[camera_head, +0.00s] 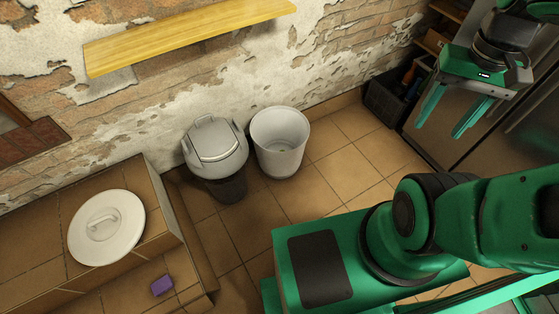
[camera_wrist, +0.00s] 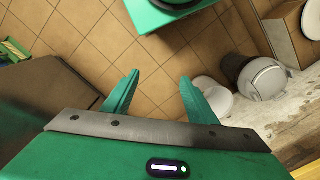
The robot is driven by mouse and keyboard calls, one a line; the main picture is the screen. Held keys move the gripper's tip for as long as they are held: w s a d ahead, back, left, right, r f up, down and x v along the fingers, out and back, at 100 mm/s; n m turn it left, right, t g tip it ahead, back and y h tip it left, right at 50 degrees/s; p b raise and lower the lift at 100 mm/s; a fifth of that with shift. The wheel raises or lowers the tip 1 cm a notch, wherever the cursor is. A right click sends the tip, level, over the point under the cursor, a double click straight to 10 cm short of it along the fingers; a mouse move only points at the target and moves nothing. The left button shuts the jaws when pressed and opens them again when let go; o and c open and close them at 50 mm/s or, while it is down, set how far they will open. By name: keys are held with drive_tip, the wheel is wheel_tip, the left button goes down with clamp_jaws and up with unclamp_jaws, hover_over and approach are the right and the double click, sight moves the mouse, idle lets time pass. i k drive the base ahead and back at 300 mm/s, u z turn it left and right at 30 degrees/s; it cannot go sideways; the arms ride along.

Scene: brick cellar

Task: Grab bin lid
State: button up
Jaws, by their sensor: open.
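A round white bin lid (camera_head: 122,224) with a raised handle in its middle lies flat on the tiled ledge (camera_head: 40,275) at the lower left. It also shows, cut off, at the right edge of the wrist view (camera_wrist: 311,20). An open white bin (camera_head: 280,143) stands on the floor with no lid on it; in the wrist view it (camera_wrist: 218,101) is partly hidden behind a finger. My gripper (camera_head: 439,130) is open and empty, high at the upper right, far from the lid. Its two green fingers also show in the wrist view (camera_wrist: 159,100), with only floor between them.
A dark bin with a grey flap lid (camera_head: 215,147) stands between the ledge and the white bin. A yellow shelf (camera_head: 185,37) juts from the wall. A dark crate (camera_head: 386,98) stands by the metal cabinet (camera_head: 470,125).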

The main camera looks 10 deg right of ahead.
sight(110, 225)
drive_tip(key=u, duration=1.7)
